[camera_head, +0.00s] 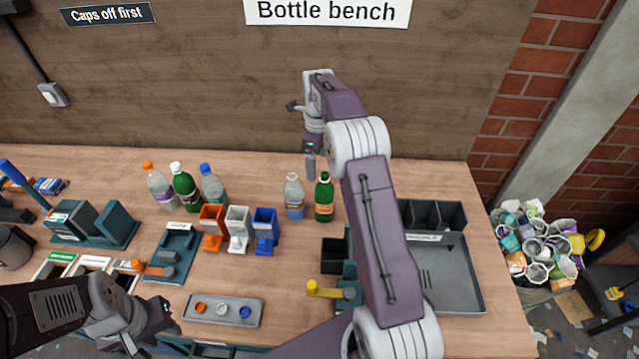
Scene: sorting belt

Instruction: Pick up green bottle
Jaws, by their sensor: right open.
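A green bottle (324,200) with a green cap and orange label stands upright on the bench, right of a clear bottle (294,197) with a blue label. Another green bottle (185,188), with a white cap, stands further left among other bottles. My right gripper (310,165) is open, pointing down just behind and above the clear bottle and the green-capped bottle; its fingers are small in the picture and I see nothing held. My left gripper (166,310) is low at the front left, near a grey tray, apart from all bottles; its finger opening is unclear.
A clear bottle with an orange cap (159,190) and one with a blue cap (212,185) flank the white-capped green bottle. Orange (212,228), white (238,230) and blue (265,230) holders stand in front. A grey cap tray (223,322) lies at front; a dark tray (465,275) is right.

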